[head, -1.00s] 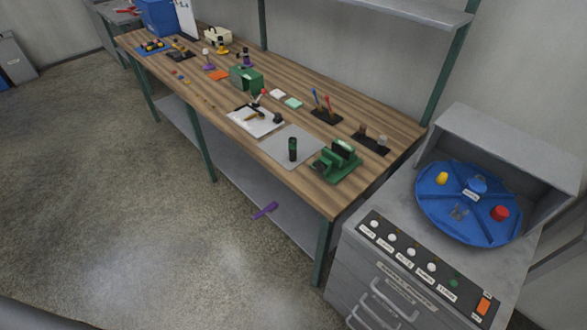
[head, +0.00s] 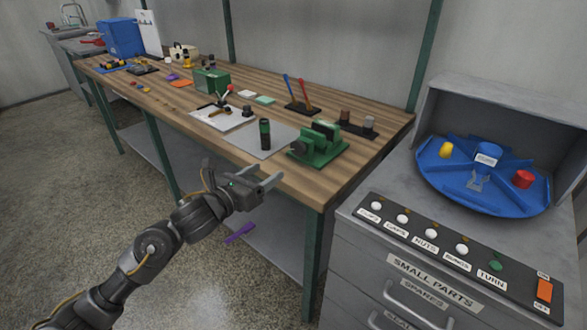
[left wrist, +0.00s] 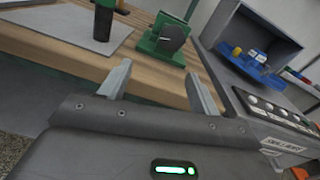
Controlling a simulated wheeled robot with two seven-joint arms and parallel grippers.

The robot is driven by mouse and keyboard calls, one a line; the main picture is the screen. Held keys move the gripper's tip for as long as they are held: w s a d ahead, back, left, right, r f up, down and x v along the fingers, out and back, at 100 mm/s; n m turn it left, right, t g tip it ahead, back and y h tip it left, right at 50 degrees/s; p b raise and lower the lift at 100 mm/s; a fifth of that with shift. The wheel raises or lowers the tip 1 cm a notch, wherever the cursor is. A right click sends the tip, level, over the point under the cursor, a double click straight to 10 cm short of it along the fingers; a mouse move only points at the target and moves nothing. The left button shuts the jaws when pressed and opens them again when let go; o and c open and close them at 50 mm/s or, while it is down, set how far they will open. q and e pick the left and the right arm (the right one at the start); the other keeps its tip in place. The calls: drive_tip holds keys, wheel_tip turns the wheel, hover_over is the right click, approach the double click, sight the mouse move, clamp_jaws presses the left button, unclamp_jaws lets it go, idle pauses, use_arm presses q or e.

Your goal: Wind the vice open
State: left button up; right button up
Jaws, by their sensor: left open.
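A green vice (head: 318,145) stands at the front right of the wooden workbench. Its front face with a dark round part shows in the left wrist view (left wrist: 163,39). I cannot make out the vice's handle clearly, nor how far apart its jaws are. My left gripper (head: 268,178) is open and empty, just in front of the bench's front edge, lower and to the left of the vice. In the left wrist view its two fingers (left wrist: 160,80) point toward the bench edge, with the vice beyond them. My right gripper is not in view.
A dark green cylinder (head: 265,134) stands on a grey mat (head: 248,143) left of the vice. A grey drawer cabinet (head: 385,285) with buttons and a blue turntable (head: 455,190) stands to the right. A purple object (head: 240,232) lies on the lower shelf.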

sight(296, 150)
use_arm(q)
drive_tip(key=w+d, duration=0.2)
drive_tip(key=w+d+r+m, duration=0.1)
drive_tip(key=w+d, duration=0.1)
drive_tip(key=w, duration=0.1)
drive_tip(key=w+d+m, duration=0.1)
drive_tip(key=w+d, duration=0.2)
drive_tip(key=shift+d+r+h, duration=0.1)
drive_tip(key=shift+r+h, duration=0.25)
drive_tip(key=shift+h, duration=0.05)
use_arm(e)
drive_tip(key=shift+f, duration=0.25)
use_arm(q)
drive_tip(key=shift+c, duration=0.4)
drive_tip(key=c, duration=0.9)
